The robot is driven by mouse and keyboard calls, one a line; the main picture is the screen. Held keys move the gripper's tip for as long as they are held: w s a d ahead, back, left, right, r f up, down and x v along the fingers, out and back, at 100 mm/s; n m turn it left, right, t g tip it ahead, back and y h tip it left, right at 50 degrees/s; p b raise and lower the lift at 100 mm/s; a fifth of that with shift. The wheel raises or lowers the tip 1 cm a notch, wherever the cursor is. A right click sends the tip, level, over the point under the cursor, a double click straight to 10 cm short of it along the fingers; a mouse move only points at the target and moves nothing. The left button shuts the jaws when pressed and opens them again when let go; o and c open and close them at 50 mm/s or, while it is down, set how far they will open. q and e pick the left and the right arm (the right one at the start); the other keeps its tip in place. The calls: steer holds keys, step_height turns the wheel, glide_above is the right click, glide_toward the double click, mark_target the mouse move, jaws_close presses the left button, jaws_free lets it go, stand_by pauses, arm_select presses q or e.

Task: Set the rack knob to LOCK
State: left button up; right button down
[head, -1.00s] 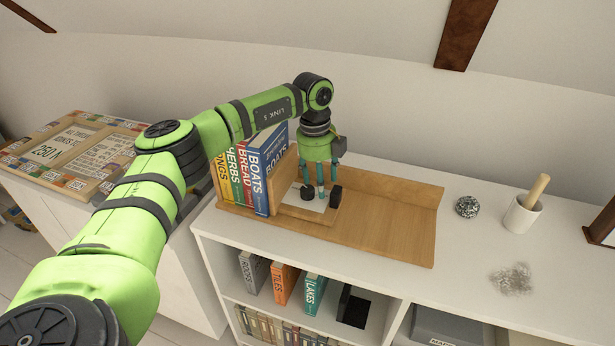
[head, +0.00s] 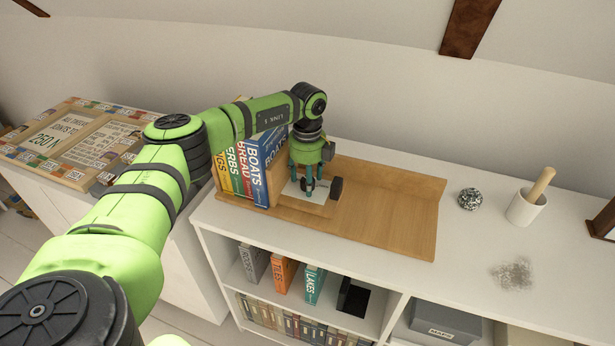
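The wooden book rack (head: 395,210) lies on top of the white shelf unit. Its upright end board (head: 277,180) stands against the row of books. A pale plate (head: 322,196) lies on the rack's base just right of that board. My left gripper (head: 318,188) points straight down over the plate, its teal fingers close to it. Dark, blunt parts show on both sides of the fingers; I cannot tell whether they are fingertips or part of the knob. The knob's pointer and any LOCK mark are unreadable. My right gripper is out of view.
Upright books (head: 262,165) fill the rack's left end. A patterned ball (head: 470,199) and a white mortar with pestle (head: 522,209) stand to the right, with a grey mesh-like patch (head: 514,274) in front. The rack's right half is bare. A framed board (head: 75,140) lies at left.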

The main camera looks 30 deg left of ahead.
arm_select(q)
steer(key=shift+w, duration=0.1)
steer(key=c, duration=1.1)
steer(key=shift+c, duration=0.2)
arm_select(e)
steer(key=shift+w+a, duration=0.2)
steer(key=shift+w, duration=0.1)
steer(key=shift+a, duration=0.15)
